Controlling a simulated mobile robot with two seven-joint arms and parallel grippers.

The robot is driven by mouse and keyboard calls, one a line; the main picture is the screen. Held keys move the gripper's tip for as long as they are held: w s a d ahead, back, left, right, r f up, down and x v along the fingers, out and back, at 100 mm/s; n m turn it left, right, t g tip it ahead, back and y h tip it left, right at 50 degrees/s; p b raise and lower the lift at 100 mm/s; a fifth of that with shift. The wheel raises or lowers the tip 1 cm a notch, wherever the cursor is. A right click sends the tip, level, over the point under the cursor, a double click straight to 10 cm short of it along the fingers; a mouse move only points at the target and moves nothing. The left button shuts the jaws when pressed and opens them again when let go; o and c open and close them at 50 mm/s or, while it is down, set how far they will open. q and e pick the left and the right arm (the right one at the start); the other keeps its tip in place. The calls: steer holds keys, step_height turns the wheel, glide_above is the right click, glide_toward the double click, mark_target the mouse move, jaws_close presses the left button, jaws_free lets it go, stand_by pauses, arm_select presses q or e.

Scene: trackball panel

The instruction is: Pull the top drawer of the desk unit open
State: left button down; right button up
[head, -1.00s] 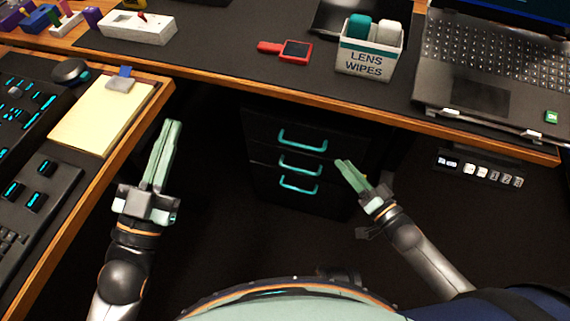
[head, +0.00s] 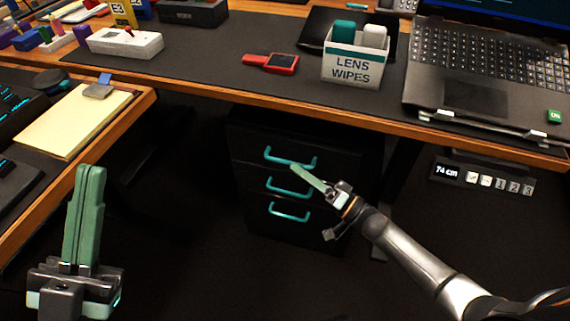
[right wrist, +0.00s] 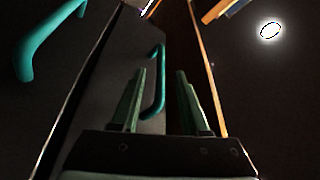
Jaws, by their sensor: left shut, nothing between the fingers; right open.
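The black desk unit (head: 335,205) stands under the desk, with three drawer fronts, all flush. The top drawer (head: 335,158) has a teal bar handle (head: 274,159); two similar handles sit below it. My right gripper (head: 294,168) is open, its fingertips at the top handle in the head view. In the right wrist view the top handle (right wrist: 158,82) shows between the two fingers, nearer the left one; I cannot tell whether they touch. The middle handle (right wrist: 45,40) is at upper left there. My left gripper (head: 90,170) is shut and empty, at lower left, away from the unit.
The wooden desk edge (head: 300,118) runs above the unit. On the desk are a lens wipes box (head: 353,65), a red device (head: 270,63) and a laptop (head: 480,70). A height control panel (head: 482,178) hangs at right. The floor before the unit looks clear.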

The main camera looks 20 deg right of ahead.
mark_target(286, 162)
steer(key=b+x, duration=0.1)
steer(key=x, duration=0.4)
steer(key=shift+a, duration=0.1)
jaws_close()
stand_by(1.3)
